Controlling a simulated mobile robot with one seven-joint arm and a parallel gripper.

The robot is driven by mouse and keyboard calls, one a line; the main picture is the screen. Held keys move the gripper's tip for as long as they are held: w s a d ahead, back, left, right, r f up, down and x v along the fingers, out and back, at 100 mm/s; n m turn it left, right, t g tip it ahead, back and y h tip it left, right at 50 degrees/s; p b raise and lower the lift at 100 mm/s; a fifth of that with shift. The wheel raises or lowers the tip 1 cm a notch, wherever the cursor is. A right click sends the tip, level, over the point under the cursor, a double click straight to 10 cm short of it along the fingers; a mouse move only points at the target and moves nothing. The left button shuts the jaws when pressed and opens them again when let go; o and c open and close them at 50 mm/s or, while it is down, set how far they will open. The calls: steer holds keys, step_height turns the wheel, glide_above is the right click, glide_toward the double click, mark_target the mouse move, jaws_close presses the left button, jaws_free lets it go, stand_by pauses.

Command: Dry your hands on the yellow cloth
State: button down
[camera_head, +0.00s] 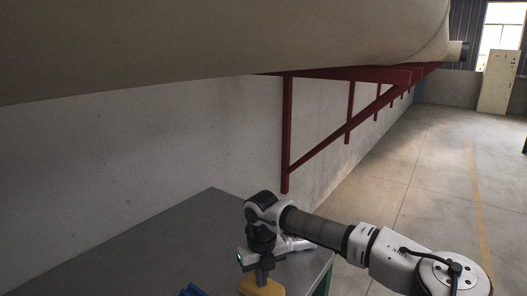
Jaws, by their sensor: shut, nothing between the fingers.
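The yellow cloth (264,289) lies on the grey tabletop at the bottom edge of the picture, and its near part is cut off. It looks like a small folded pad. My gripper (262,280) points down right over the cloth's far part and is shut with nothing held. Its tips seem to meet the top of the cloth, but I cannot tell whether they press on it.
The grey table (180,235) is bare on its far and left side. A blue object (192,290) is partly cut off left of the cloth. Dark red wall brackets (286,135) carry a big tank (230,40) above. Open floor (430,170) lies right.

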stand_by(0.4)
steer(key=shift+r+p, duration=1.65)
steer(key=shift+r, duration=1.85)
steer(key=shift+f, duration=0.1)
